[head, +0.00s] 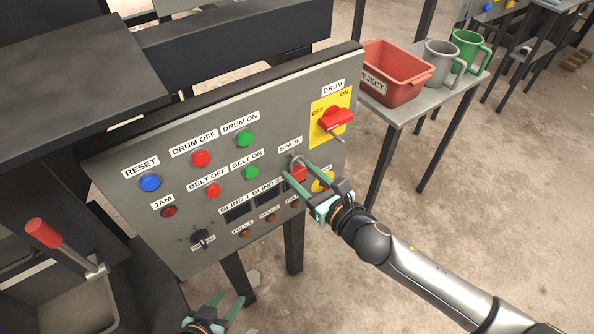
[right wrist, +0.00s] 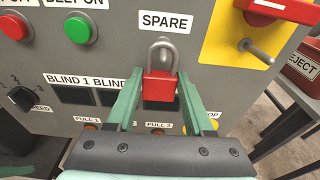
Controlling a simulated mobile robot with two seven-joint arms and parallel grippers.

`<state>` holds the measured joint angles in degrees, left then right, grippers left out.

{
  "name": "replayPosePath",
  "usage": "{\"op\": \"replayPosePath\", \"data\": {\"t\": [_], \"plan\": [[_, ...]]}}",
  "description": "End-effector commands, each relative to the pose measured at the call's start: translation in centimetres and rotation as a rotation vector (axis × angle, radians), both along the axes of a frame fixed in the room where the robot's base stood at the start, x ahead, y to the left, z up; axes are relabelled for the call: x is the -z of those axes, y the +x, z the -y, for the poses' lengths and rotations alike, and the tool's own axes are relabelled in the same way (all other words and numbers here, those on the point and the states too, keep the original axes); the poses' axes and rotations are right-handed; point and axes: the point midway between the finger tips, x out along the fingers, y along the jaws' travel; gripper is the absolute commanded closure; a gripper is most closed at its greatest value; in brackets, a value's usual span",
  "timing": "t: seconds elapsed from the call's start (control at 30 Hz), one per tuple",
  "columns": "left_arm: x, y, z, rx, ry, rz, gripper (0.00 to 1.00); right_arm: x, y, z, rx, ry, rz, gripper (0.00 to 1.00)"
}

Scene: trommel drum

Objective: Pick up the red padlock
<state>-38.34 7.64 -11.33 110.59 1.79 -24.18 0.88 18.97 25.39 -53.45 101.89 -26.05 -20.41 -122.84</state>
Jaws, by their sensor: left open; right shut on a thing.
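The red padlock (head: 298,173) with a grey shackle is at the control panel (head: 270,113), just below the SPARE label. In the right wrist view the padlock (right wrist: 160,88) is upright, with its red body between the fingers of my right gripper (right wrist: 160,100). My right gripper (head: 296,174) is shut on the padlock's body. I cannot tell whether the shackle hangs on something behind it. My left gripper (head: 226,308) is open and empty at the bottom edge of the head view, below the panel and away from the padlock.
The panel carries coloured buttons, dark displays, a speed knob (head: 202,238) and a red drum switch (head: 336,119) with a protruding rod close to the padlock. At right, a small table (head: 416,113) holds a red REJECT bin (head: 398,72), a grey mug (head: 441,63) and a green mug (head: 469,50).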

Motion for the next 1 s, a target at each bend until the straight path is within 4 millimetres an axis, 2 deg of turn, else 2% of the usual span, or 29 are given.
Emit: {"op": "replayPosePath", "data": {"t": [0.03,0.13,0.47,0.7,0.87,1.0], "plan": [[0.1,0.0,-0.1,-0.001,0.001,-0.001,0.5,0.0,0.0,0.0,0.0,0.0,0.0,0.9],[0.1,0.0,-0.1,-0.001,0.001,-0.002,0.5,0.0,0.0,0.0,0.0,0.0,0.0,1.0],[0.0,0.0,-0.1,-0.001,0.001,-0.001,0.5,-0.1,0.0,0.0,0.0,0.0,0.001,1.0],[-0.8,0.1,-0.1,-0.002,0.002,0.005,0.5,-2.0,0.1,0.0,-0.002,-0.001,0.005,1.0],[-0.5,0.1,-0.3,-0.003,0.003,0.008,0.5,-1.4,-2.3,1.7,0.0,-0.002,-0.001,1.0],[-0.3,0.1,-0.3,-0.005,0.003,0.005,0.5,-1.3,-5.2,3.8,-0.001,-0.004,-0.002,1.0]]}}
